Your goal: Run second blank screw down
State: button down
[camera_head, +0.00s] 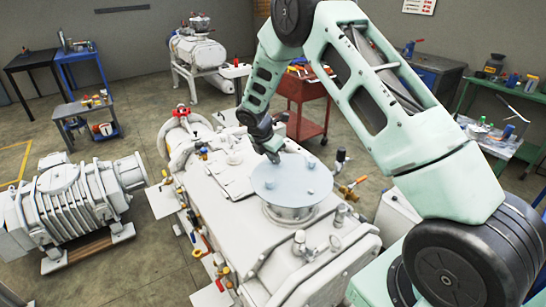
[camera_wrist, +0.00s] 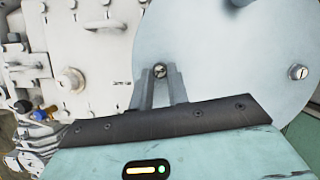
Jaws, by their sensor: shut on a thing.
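The round pale blue-grey blank (camera_head: 285,181) lies on top of the white vacuum machine's flange (camera_head: 290,213). In the wrist view the blank (camera_wrist: 230,55) fills the upper right. My gripper (camera_head: 274,158) points down at the blank's far left edge. In the wrist view my gripper (camera_wrist: 160,80) is shut on a screw (camera_wrist: 160,71), whose head shows between the fingertips near the blank's edge. Another screw (camera_wrist: 298,72) stands at the right of the blank, apart from my gripper. The held screw's shank and hole are hidden.
The white machine body (camera_head: 320,240) has valves and fittings around it, with a dark-topped fitting (camera_head: 340,157) right of the blank. A ribbed pump (camera_head: 65,205) stands on the floor at left. A red cart (camera_head: 303,95) and blue side tables (camera_head: 82,68) stand behind.

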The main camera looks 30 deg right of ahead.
jog(key=m, duration=0.2)
jog(key=m+g, duration=0.1)
jog(key=m, duration=0.1)
jog(key=m+g+b, duration=0.1)
jog(key=m, duration=0.1)
jog(key=shift+w, duration=0.35)
jog(key=m+g, duration=0.1)
jog(key=m, duration=0.1)
jog(key=m+y+b, duration=0.1)
jog(key=m, duration=0.1)
jog(key=m+g, duration=0.1)
jog(key=m, duration=0.2)
jog(key=shift+w+d+g, duration=0.25)
jog(key=shift+g, duration=0.05)
jog(key=m+y, duration=0.1)
jog(key=m, duration=0.1)
jog(key=m+y+b, duration=0.1)
jog(key=m, duration=0.2)
jog(key=shift+w+d+g, duration=0.15)
jog(key=shift+d+g, duration=0.05)
jog(key=shift+g, duration=0.2)
jog(key=m, duration=0.1)
jog(key=m+y, duration=0.1)
jog(key=m, duration=0.1)
jog(key=m+y+b, duration=0.1)
jog(key=m, duration=0.1)
jog(key=shift+d+r, duration=0.1)
jog(key=shift+d, duration=0.15)
